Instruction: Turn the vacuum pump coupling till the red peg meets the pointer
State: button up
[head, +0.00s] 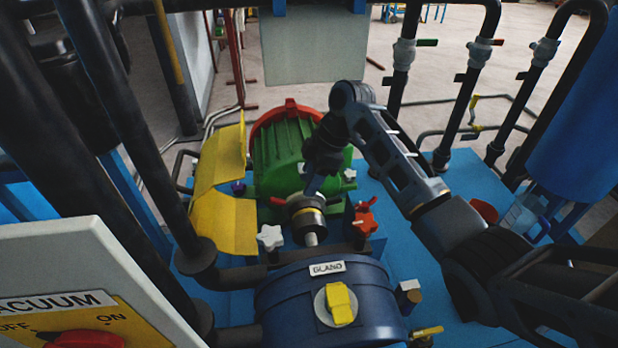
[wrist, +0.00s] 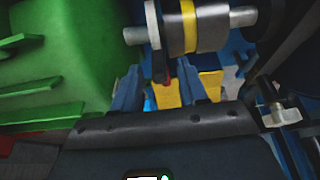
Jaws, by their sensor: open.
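The pump coupling (head: 308,214), a dark and steel cylinder with a yellow band, sits between the green motor (head: 283,165) and the blue pump body (head: 325,300). It also shows at the top of the wrist view (wrist: 190,25). A red peg (head: 278,201) sticks out at its left in the head view. A dark red peg-like piece (wrist: 167,75) hangs below the flange in the wrist view, between my fingers. My gripper (wrist: 158,88) is open beside the coupling, its blue fingers apart; contact cannot be told. In the head view my wrist partly hides this area. I cannot make out the pointer clearly.
A yellow guard (head: 225,222) stands open left of the coupling. A white star knob (head: 270,237) and a red handle (head: 365,218) flank it. Dark pipes rise at left. The vacuum switch panel (head: 60,270) is at lower left.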

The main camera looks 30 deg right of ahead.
jog(key=shift+a+f, duration=0.1)
jog(key=shift+f, duration=0.15)
grip_shut()
dwell(0.5)
